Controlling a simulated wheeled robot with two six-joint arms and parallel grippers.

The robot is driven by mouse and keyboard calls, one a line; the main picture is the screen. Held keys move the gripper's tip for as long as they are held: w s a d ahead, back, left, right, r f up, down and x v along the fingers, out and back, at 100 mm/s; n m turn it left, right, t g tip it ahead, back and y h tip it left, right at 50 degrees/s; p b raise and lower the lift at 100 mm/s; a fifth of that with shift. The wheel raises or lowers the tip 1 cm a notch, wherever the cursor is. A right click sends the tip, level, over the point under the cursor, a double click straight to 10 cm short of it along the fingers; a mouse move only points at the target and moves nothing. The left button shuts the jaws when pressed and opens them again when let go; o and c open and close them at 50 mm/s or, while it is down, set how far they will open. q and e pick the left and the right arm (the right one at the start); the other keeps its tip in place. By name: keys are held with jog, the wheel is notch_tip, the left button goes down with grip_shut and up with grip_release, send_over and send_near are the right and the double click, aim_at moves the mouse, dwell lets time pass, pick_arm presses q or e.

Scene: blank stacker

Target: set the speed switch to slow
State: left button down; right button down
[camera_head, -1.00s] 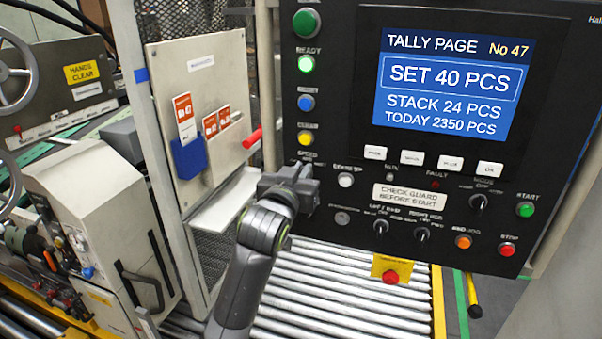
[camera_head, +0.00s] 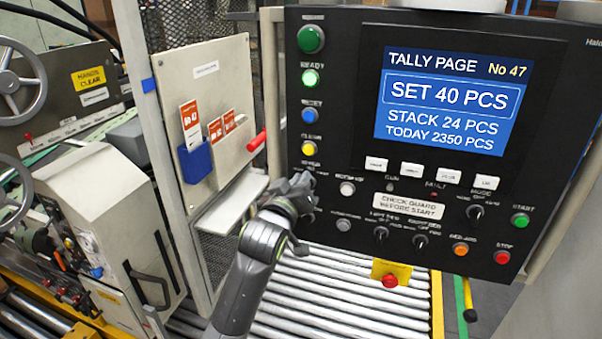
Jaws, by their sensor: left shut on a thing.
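The black control panel (camera_head: 345,150) fills the right half of the head view. The speed switch sits on its left column, under the yellow button (camera_head: 309,149) and the small speed label. My left gripper (camera_head: 302,188) covers that spot and is shut on the speed switch. The gripper hides the knob, so its pointer and setting cannot be read. The gripper looks rolled to one side against the panel. My right gripper is not in view.
A screen (camera_head: 448,102) reads SET 40 PCS. Other knobs and buttons, including a red stop button (camera_head: 502,257), lie to the right. A red handle (camera_head: 257,141) sticks out of the guard door (camera_head: 225,70) on the left. Rollers (camera_head: 340,280) run below.

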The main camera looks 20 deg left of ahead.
pick_arm(q)
jog(key=shift+a+f+n+p, duration=0.15)
jog(key=shift+f+n+p, duration=0.25)
jog(key=shift+n, duration=0.5)
jog(key=shift+a+f+n+p, duration=0.1)
jog(key=shift+f+n+p, duration=0.25)
jog(key=shift+n, duration=0.55)
jog(key=c, duration=1.5)
grip_release()
jog(key=shift+d+r, duration=0.1)
jog(key=shift+w+d+r, duration=0.15)
jog(key=s+d, duration=0.1)
jog(key=s, duration=1.6)
jog(key=shift+s, duration=0.2)
